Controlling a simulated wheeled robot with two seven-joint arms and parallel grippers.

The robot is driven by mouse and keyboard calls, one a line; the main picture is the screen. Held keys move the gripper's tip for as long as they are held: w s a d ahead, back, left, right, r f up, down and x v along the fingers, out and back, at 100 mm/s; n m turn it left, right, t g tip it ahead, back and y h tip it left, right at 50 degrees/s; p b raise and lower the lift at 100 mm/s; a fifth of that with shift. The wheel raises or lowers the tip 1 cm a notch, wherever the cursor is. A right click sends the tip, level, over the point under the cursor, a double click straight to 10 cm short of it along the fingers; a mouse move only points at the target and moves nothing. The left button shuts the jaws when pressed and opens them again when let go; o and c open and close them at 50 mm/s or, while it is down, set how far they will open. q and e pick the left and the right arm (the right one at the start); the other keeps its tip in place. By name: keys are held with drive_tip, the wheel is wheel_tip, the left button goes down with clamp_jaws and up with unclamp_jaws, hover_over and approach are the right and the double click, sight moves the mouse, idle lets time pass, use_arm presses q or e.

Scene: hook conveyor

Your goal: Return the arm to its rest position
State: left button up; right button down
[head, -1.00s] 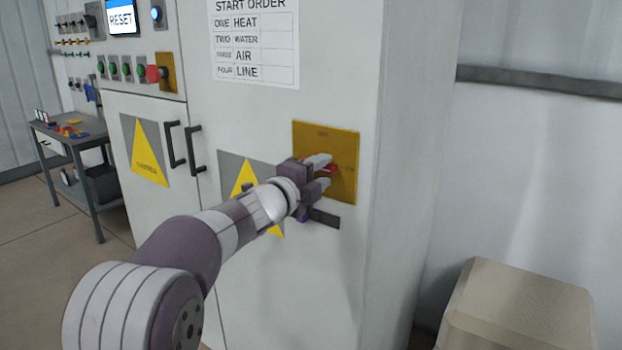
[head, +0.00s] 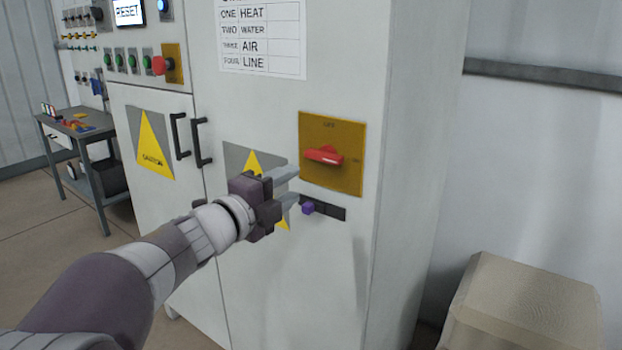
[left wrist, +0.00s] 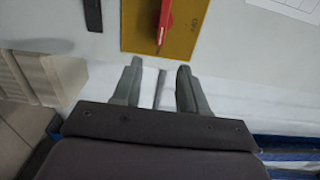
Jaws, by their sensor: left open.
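My left gripper (head: 287,186) is open and empty in front of the cabinet (head: 300,270), to the left of and a little below the yellow switch plate (head: 348,180). The red rotary handle (head: 324,155) on that plate lies roughly level and is clear of the fingers. In the left wrist view, both fingers (left wrist: 157,88) are spread with nothing between them. The red handle (left wrist: 164,22) and plate (left wrist: 190,35) show beyond the fingertips. My right gripper is not in view.
A dark strip with a purple block (head: 308,208) sits below the plate. Cabinet door handles (head: 190,140) stick out at left. A grey workbench (head: 75,140) stands at far left, and a beige box (head: 525,305) at lower right.

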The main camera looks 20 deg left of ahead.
use_arm(q)
drive_tip(key=s+a+f+n+g+y, duration=0.1)
drive_tip(key=a+f+n+g+y, duration=0.1)
drive_tip(key=a+f+n+y, duration=0.35)
drive_tip(key=s+a+f+n+g+y, duration=0.2)
drive_tip(key=a+f+n+y, duration=0.1)
drive_tip(key=f+n, duration=0.55)
drive_tip(key=s+d+f+n+g, duration=0.2)
drive_tip(key=s+f+n+g, duration=0.45)
drive_tip(key=f, duration=0.45)
drive_tip(key=s+d+f+n+g+h, duration=0.2)
drive_tip(key=s+d+f+g, duration=0.4)
drive_tip(key=s, duration=0.6)
drive_tip(key=d+r+p, duration=0.3)
drive_tip(key=r+p, duration=1)
drive_tip(key=p, duration=0.2)
drive_tip(key=shift+s+t, duration=0.15)
drive_tip(key=shift+t, duration=0.3)
drive_tip(key=shift+r+m, duration=0.1)
drive_tip(key=shift+m, duration=0.15)
